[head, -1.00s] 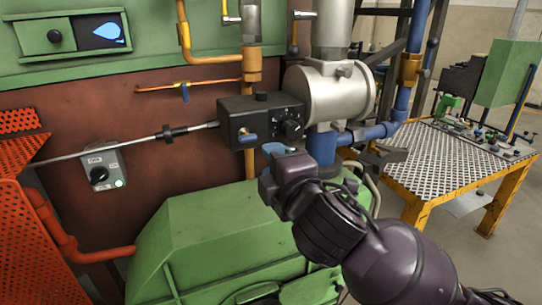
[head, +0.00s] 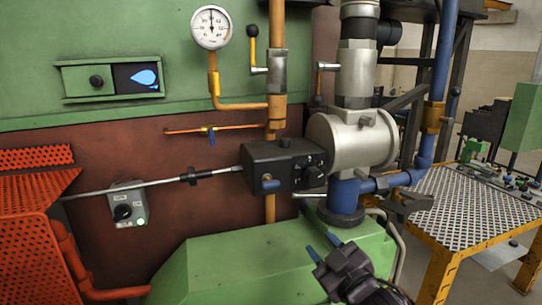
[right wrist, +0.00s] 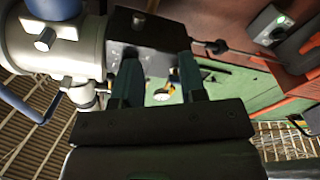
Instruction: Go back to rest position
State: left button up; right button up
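My right gripper (head: 323,247) is at the lower middle of the head view, in front of the green housing (head: 245,265) and below the black control box (head: 283,165). Its two blue-tipped fingers stand apart with nothing between them. In the right wrist view the same gripper (right wrist: 160,80) shows both fingers spread, with the black box (right wrist: 150,40) behind them. My left gripper is in neither view.
A silver cylinder (head: 350,142) and blue pipe (head: 410,177) are right of the box. A grey switch box (head: 128,205) is on the brown wall; an orange perforated guard (head: 35,225) is at left. A yellow-framed table (head: 470,210) stands at right.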

jog(key=s+d+f+m+h, duration=0.3)
jog(key=d+f+m, duration=0.3)
jog(key=f, duration=0.6)
jog(key=s+d+f+m+g+h, duration=0.1)
jog(key=s+d+f, duration=0.4)
jog(key=s+f, duration=0.5)
jog(key=s+d+f+m+g+h, duration=0.2)
jog(key=s+d+f, duration=0.4)
jog(key=s+f, duration=0.3)
jog(key=shift+s+f+m+g+h, duration=0.3)
jog(key=shift+s+f+g+h, duration=0.15)
jog(key=shift+g+h, duration=0.6)
